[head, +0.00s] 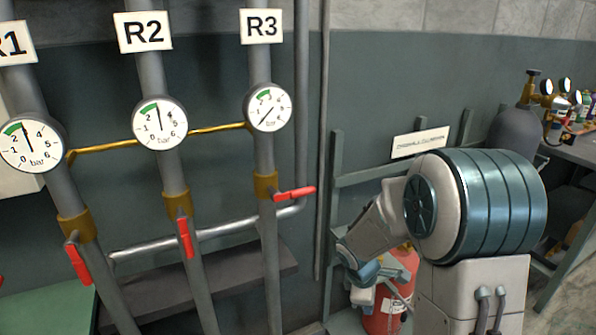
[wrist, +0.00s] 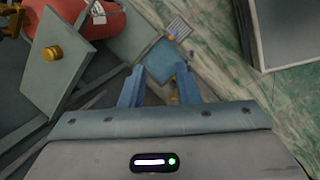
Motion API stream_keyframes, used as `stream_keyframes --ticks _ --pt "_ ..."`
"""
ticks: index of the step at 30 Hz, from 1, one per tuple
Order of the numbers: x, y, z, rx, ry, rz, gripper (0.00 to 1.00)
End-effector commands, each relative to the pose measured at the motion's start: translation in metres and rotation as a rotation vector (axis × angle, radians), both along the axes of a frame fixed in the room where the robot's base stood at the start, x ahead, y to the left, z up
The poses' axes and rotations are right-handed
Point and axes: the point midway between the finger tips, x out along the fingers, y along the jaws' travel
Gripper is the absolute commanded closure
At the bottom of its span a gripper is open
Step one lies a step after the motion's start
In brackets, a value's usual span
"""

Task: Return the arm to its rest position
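My arm (head: 485,205) shows at the right of the head view, folded, its forearm pointing down to the left. In the wrist view my gripper (wrist: 158,80) has its two blue fingers spread apart, with nothing between them. It points down toward the floor. In the head view the fingertips cannot be made out against the things behind them. A red cylinder (head: 381,316) stands on the floor behind my arm, partly hidden. It also shows at the upper left of the wrist view (wrist: 80,13), apart from the fingers.
Pipes R1, R2 and R3 carry gauges. The R3 red handle (head: 295,193) lies sideways; the R2 handle (head: 185,239) hangs down. A grey cylinder (head: 515,135) and a bench (head: 575,150) stand at the right. A plate with a brass knob (wrist: 53,53) is left of the fingers.

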Motion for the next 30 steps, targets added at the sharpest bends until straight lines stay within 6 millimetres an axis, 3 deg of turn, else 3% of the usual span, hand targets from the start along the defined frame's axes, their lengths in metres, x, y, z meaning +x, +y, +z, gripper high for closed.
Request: stream_keyframes --ticks 1,3,9,15,22,30 --pt "-0.009 -0.002 0.036 0.011 -0.032 -0.075 0.71" --pt "-0.022 -0.004 0.068 0.031 -0.065 -0.185 0.71" --pt "-0.065 -0.005 0.149 0.113 -0.153 -0.493 0.71" --pt "-0.113 0.001 0.218 0.230 -0.220 -0.792 0.71" --pt "-0.163 0.013 0.274 0.381 -0.258 -1.082 0.71" --pt "-0.187 0.022 0.293 0.464 -0.256 -1.223 0.71"
